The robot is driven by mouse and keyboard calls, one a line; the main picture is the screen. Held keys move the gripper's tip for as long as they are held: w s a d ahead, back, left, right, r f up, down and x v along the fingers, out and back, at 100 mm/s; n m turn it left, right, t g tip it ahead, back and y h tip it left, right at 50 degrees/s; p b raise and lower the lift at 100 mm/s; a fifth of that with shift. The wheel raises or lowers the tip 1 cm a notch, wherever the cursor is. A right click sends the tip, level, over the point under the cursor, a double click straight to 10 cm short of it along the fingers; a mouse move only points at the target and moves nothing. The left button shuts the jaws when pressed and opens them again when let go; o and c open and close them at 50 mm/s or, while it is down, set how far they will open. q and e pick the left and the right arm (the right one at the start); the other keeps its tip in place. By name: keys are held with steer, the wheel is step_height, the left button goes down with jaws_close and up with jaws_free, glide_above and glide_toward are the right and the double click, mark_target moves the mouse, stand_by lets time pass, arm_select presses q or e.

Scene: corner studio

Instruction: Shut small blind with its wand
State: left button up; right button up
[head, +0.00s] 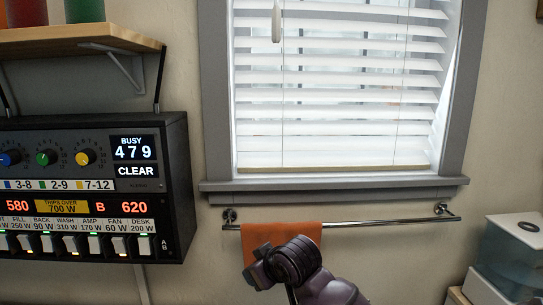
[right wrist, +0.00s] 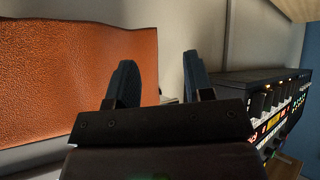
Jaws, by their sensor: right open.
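The small blind (head: 335,115) hangs in the grey-framed window in the head view. Its white slats are tilted open, with bright gaps between them, and its bottom rail is near the sill. The wand (head: 276,22) hangs at the upper left of the blind; only its lower end shows, and its top is out of the picture. My right arm rises from the bottom edge, well below the wand. In the right wrist view my right gripper (right wrist: 160,80) is open, with nothing between its two fingers. My left gripper is not in view.
An orange cloth (head: 280,235) hangs on a metal rail (head: 385,221) under the sill (head: 335,187), close to my right arm. A black control panel (head: 90,185) is on the wall at left, below a wooden shelf (head: 85,38). Clear boxes (head: 510,255) stand at lower right.

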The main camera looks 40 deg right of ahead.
mark_target(280, 20)
steer(key=w+d+r+t, duration=0.2)
steer(key=r, duration=1.2)
steer(key=w+d+r+t, duration=0.2)
steer(key=w+d+r, duration=0.1)
steer(key=r, duration=1.2)
steer(key=s+r+t+y, duration=0.1)
steer(key=s+r, duration=0.2)
steer(key=r, duration=0.5)
steer(key=s+d+r+t+y+p, duration=0.1)
steer(key=s+r, duration=0.2)
steer(key=r, duration=0.4)
steer(key=s+d+r+t, duration=0.1)
steer(key=s+r+t, duration=0.1)
steer(key=r, duration=0.6)
steer(key=shift+s+d+r+y, duration=0.2)
steer(key=shift+s+r+y, duration=0.1)
steer(key=shift+s+y, duration=0.15)
steer(key=shift+w+a, duration=0.1)
steer(key=shift+w, duration=1.25)
steer(key=shift+w+a+p, duration=0.2)
steer(key=shift+w+p, duration=0.1)
steer(key=shift+w, duration=2.45)
steer(key=shift+c, duration=0.5)
